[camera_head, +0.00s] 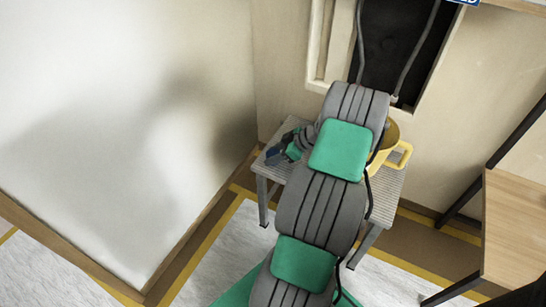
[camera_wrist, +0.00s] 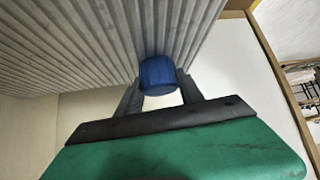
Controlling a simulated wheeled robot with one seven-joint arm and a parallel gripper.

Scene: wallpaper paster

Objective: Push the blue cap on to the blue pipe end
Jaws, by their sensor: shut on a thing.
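My gripper (camera_wrist: 160,88) is shut on a blue cap (camera_wrist: 158,72), which sits between the two dark fingers in the wrist view. The cap is a short, round blue piece. In the head view my gripper (camera_head: 284,150) is over the left part of a grey slatted table (camera_head: 393,189), with a small blue patch at its tip. I cannot tell whether the cap touches the table. I cannot make out a blue pipe end in either view; my arm covers the middle of the head view.
A yellow bucket (camera_head: 403,155) stands on the table, partly behind my arm. A dark wall opening (camera_head: 393,35) with grey pipes (camera_head: 414,52) lies behind. A white panel (camera_head: 120,120) stands left. A wooden table (camera_head: 515,235) is at right.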

